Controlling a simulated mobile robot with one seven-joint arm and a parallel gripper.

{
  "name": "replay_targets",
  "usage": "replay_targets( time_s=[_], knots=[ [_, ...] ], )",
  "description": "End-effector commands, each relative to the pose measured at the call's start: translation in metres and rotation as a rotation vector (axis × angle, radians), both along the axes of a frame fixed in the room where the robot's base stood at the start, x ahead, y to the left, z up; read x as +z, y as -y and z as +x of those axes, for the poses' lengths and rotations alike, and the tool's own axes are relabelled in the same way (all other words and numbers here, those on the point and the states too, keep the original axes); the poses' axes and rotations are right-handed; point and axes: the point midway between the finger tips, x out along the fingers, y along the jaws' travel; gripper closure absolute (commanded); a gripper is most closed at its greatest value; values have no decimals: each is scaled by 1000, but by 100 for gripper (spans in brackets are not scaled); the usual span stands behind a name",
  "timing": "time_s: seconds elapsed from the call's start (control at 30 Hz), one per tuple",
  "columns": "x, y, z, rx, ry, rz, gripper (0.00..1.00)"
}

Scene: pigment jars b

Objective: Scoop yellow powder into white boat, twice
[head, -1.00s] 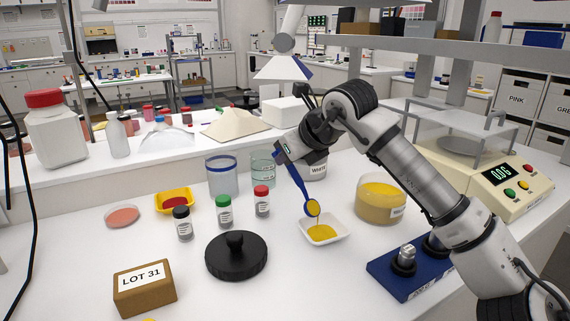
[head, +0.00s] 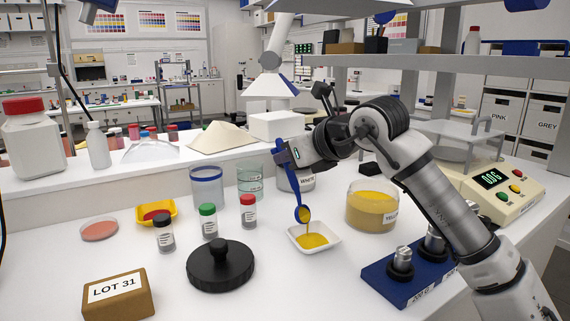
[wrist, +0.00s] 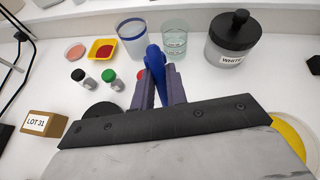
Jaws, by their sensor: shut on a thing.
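My gripper (head: 287,157) is shut on the handle of a blue scoop (head: 298,190). The scoop hangs steeply tilted with its bowl low, just above the white boat (head: 328,245). Yellow powder runs in a thin stream from the bowl to yellow powder (head: 312,241) in the boat. The open yellow jar (head: 371,209) stands right of the boat, filled with yellow powder. In the wrist view the scoop handle (wrist: 154,65) shows between the fingers; the scoop's bowl and the boat are hidden there.
A black knobbed lid (head: 220,265), small capped vials (head: 208,221), a LOT 31 block (head: 118,295) and a yellow tray (head: 157,213) lie left. A blue weight stand (head: 400,285) is at front right. A scale (head: 490,190) stands behind. A white jar (wrist: 232,40) is behind the gripper.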

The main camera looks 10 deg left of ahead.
Motion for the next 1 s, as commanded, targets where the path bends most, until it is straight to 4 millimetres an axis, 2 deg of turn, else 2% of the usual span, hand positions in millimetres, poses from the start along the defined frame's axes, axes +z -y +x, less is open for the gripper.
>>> replay_targets(
  time_s=[1.0],
  knots=[
    [4, 33, -20, -1, 146, 235, 100]
  ],
)
